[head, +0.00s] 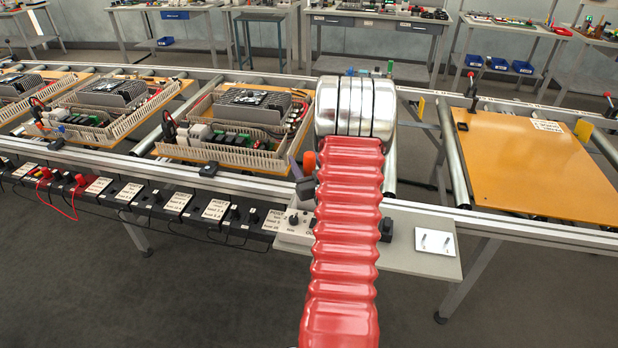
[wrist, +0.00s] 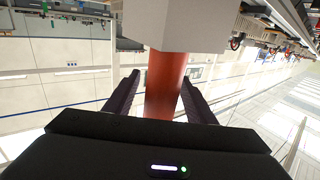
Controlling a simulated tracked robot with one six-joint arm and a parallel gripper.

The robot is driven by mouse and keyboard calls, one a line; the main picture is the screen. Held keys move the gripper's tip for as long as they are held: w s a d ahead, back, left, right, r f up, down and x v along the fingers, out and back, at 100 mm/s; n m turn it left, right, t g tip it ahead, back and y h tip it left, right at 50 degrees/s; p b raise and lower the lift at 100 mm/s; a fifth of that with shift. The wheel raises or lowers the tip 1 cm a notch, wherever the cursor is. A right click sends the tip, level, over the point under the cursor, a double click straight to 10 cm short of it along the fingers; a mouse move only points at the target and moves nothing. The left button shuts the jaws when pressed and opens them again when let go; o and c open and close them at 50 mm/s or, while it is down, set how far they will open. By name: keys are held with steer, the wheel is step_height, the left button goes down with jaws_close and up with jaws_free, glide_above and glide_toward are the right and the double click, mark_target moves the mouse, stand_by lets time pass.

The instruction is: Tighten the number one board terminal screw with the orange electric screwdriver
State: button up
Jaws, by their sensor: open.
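The orange screwdriver (wrist: 166,85) shows in the wrist view as an orange cylinder between the fingers of my gripper (wrist: 158,92). The two dark fingers are open, one on each side of it; I cannot tell if either touches it. A pale grey block (wrist: 178,25) hides its far end. In the head view an orange piece (head: 309,161) shows just left of my arm beside a dark finger (head: 296,166). My arm hides most of the tool. Wired boards (head: 225,140) sit on the conveyor at left; the number one terminal screw cannot be made out.
A grey shelf (head: 425,255) with a white tray (head: 436,243) holding small metal pieces juts out below the conveyor. A bare orange-brown panel (head: 540,165) lies on the right. Labelled black boxes (head: 170,202) and red leads (head: 62,200) line the front edge at left.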

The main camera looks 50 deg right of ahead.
steer(key=shift+c, duration=0.4)
jaws_close()
stand_by(0.5)
